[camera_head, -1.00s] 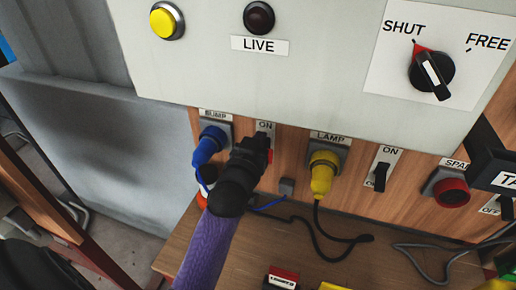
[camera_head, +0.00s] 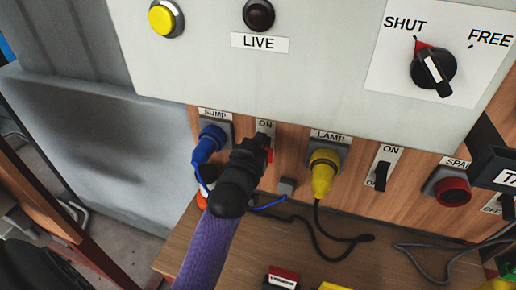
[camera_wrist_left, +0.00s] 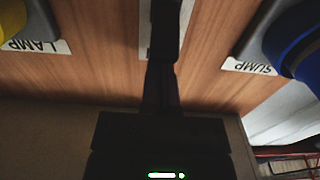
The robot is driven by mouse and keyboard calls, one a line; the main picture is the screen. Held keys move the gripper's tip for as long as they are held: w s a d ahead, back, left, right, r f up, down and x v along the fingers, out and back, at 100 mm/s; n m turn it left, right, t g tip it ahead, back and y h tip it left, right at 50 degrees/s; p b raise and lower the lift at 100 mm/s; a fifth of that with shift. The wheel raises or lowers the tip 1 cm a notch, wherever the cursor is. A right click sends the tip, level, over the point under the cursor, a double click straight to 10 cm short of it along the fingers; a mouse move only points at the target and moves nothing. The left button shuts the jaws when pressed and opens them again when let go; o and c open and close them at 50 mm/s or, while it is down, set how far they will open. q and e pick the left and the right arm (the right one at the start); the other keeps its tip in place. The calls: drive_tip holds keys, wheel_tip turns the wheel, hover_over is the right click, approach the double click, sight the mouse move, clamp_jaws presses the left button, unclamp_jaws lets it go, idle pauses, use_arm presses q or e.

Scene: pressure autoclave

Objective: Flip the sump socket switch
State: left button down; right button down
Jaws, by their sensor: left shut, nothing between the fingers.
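The sump socket (camera_head: 213,133) is at the left of the wooden panel, with a blue plug (camera_head: 206,148) in it. Its switch plate (camera_head: 265,128), marked ON at the top, is just to its right. My left gripper (camera_head: 262,146) is shut and empty in front of this plate, hiding most of the switch; a bit of red shows beside it. In the left wrist view the shut fingers (camera_wrist_left: 162,85) point at the white plate (camera_wrist_left: 145,30), between the upside-down LAMP and SUMP labels. I cannot tell whether they touch the switch. My right gripper is not in view.
The lamp socket holds a yellow plug (camera_head: 322,175), with its own switch (camera_head: 381,176) to the right. A red plug (camera_head: 452,191) is farther right. The grey control box (camera_head: 300,80) overhangs the panel. Cables lie on the wooden ledge (camera_head: 255,255) below.

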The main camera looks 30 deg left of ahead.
use_arm(q)
drive_tip(key=shift+s+f+b, duration=0.15)
drive_tip(key=shift+f+b, duration=0.3)
drive_tip(key=shift+f, duration=0.25)
drive_tip(key=shift+s+f+b, duration=0.1)
drive_tip(key=shift+f+b, duration=0.35)
drive_tip(key=shift+f, duration=0.25)
drive_tip(key=shift+d+f, duration=0.1)
drive_tip(key=shift+f, duration=0.25)
drive_tip(key=p+v, duration=0.6)
drive_tip(key=v, duration=0.2)
drive_tip(key=shift+s+r, duration=0.2)
drive_tip(key=shift+r, duration=0.1)
